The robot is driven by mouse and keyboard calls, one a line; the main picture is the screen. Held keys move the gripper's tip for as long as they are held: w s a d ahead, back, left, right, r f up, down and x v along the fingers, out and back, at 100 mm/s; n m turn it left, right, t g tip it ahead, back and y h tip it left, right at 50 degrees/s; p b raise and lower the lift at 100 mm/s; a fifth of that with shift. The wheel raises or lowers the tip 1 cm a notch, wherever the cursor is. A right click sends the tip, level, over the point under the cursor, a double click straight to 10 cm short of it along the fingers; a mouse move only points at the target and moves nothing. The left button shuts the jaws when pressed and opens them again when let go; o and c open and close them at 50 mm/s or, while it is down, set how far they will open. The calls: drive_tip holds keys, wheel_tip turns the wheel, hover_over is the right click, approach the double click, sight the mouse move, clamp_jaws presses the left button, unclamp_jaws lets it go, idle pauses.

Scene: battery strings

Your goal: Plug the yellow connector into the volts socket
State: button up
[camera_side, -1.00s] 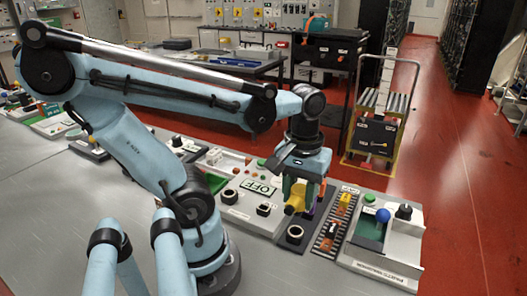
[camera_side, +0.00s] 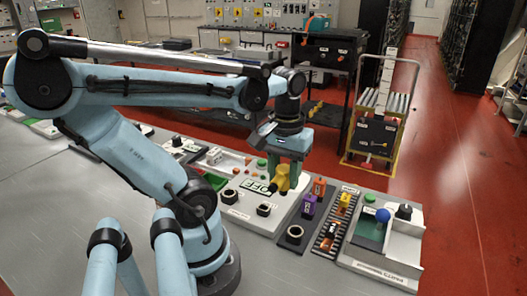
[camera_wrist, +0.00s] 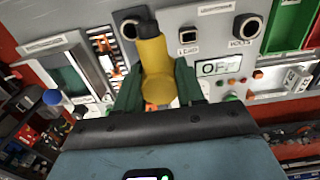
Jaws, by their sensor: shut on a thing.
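My gripper (camera_wrist: 158,88) is shut on the yellow connector (camera_wrist: 155,65), an angled plug with a black end that points toward the top of the wrist view. In the side view the yellow connector (camera_side: 283,177) hangs below my gripper (camera_side: 290,165), above the right part of the white OFF panel. The volts socket (camera_wrist: 249,27) is a dark square opening with a VOLTS label, to the right of the connector in the wrist view. It appears as the left socket (camera_side: 229,196) of the panel's front pair in the side view. The connector is apart from it.
A second labelled socket (camera_wrist: 189,34) lies between the connector and the volts socket. A round socket (camera_side: 295,233) sits on a dark pad right of the panel. Purple (camera_side: 309,206) and orange (camera_side: 319,187) plugs stand close by. A box with a blue knob (camera_side: 383,215) is farther right.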

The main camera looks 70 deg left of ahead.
drive_tip(key=s+a, duration=0.1)
drive_tip(key=a, duration=0.1)
drive_tip(key=s+a, duration=0.2)
drive_tip(key=s+a+r, duration=0.1)
drive_tip(key=a, duration=0.1)
drive_tip(key=shift+s+a, duration=0.3)
drive_tip(key=shift+s+a+r, duration=0.1)
drive_tip(key=shift+s+a, duration=0.55)
drive_tip(key=shift+s, duration=0.35)
drive_tip(key=shift+s+a+r, duration=0.15)
drive_tip(key=shift+s+a, duration=0.55)
drive_tip(key=shift+s, duration=0.3)
drive_tip(key=shift+s+a+r, duration=0.1)
drive_tip(key=shift+s+a, duration=0.55)
drive_tip(key=shift+s, duration=0.35)
drive_tip(key=shift+f, duration=0.1)
drive_tip(key=shift+f, duration=2.8)
drive_tip(key=shift+f, duration=1.8)
drive_tip(key=o, duration=1.3)
drive_tip(key=shift+c, duration=0.2)
drive_tip(key=shift+r, duration=0.15)
wheel_tip(320, 180, up, 12)
